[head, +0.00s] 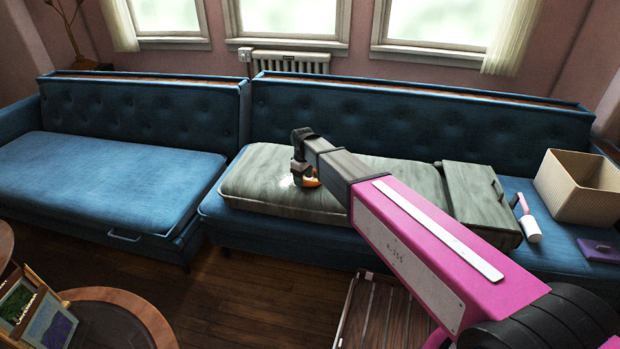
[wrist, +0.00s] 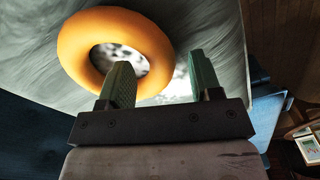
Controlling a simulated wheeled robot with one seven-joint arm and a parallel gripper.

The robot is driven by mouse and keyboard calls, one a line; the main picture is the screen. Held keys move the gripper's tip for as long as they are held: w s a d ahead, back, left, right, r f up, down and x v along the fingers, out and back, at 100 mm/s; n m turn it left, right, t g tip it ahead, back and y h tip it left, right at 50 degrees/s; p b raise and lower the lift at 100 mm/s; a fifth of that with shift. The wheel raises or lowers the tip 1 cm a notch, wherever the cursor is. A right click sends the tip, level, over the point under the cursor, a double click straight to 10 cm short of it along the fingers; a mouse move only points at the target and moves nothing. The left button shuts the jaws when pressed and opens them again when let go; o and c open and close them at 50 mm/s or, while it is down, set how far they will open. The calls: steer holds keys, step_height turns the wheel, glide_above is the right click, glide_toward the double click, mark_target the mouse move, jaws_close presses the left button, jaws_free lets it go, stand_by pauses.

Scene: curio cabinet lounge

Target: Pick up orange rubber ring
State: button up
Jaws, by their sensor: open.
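The orange rubber ring (wrist: 76,52) lies on a grey-green cushion (head: 262,172) on the right-hand blue sofa. In the head view only a bit of the ring (head: 311,183) shows, the rest hidden by my gripper (head: 304,178). In the wrist view my gripper (wrist: 162,78) is open and empty. Its left finger overlaps the ring's hole, and its right finger is outside the ring. The ring's right rim appears between the two fingers. I cannot tell whether either finger touches it.
A green case (head: 480,195) lies at the cushion's right. A white roller with a pink handle (head: 530,229), a beige box (head: 583,190) and a purple item (head: 602,249) are farther right. A slatted wooden piece (head: 372,312) stands below the sofa's front. The left sofa seat is clear.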

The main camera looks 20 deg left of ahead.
steer(key=shift+f, duration=0.75)
steer(key=c, duration=1)
steer(key=shift+r, duration=0.15)
